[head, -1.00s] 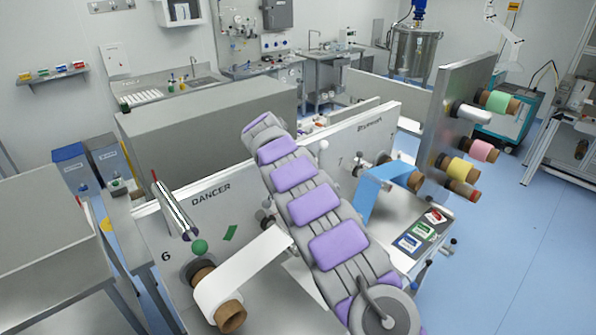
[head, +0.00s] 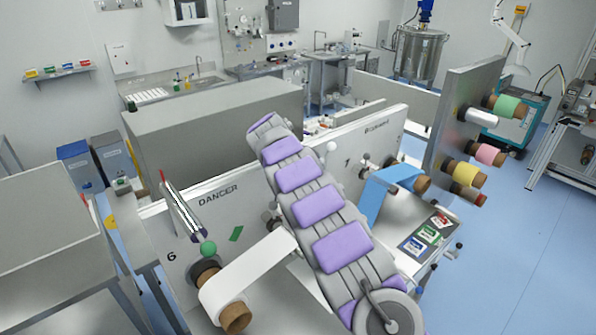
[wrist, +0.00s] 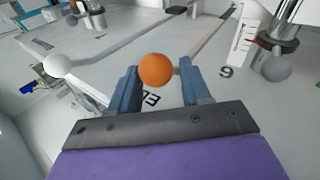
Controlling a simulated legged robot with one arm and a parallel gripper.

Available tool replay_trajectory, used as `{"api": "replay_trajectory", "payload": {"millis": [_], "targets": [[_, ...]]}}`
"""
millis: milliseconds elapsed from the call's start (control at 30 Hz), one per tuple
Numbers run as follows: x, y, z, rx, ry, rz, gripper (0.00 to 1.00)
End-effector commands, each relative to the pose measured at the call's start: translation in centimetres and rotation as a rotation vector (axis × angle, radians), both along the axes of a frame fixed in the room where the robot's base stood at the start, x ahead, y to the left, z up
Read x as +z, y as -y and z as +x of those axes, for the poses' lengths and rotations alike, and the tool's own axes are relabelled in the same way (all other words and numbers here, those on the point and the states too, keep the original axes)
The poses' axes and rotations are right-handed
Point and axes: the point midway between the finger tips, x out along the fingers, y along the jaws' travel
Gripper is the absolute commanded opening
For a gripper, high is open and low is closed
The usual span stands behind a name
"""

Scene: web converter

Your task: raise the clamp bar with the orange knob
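The orange knob (wrist: 155,70) is a round ball in the middle of the wrist view. My gripper (wrist: 159,82) is open, its two blue fingers apart to the left and right of the knob. The knob shows at the gap near the fingertips; I cannot tell whether either finger touches it. The clamp bar below the knob is not clearly visible in the wrist view. In the head view my arm covers the middle of the machine, and neither the orange knob nor my gripper can be seen there.
A white ball (wrist: 57,65) on a pale bar stands left of my gripper, and a grey ball (wrist: 276,68) is at the right. In the head view, a white web roll (head: 245,274) and a blue web (head: 378,195) flank my arm. Blue floor (head: 520,250) is clear at right.

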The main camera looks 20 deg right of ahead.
Motion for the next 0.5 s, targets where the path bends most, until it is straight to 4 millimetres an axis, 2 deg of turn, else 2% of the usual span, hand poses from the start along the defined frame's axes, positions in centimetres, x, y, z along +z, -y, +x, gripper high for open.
{"api": "replay_trajectory", "payload": {"millis": [333, 500], "targets": [[0.1, 0.4, -0.1, -0.005, -0.001, -0.001, 0.43], [1.6, -0.6, -0.7, -0.003, 0.003, -0.001, 0.43]]}}
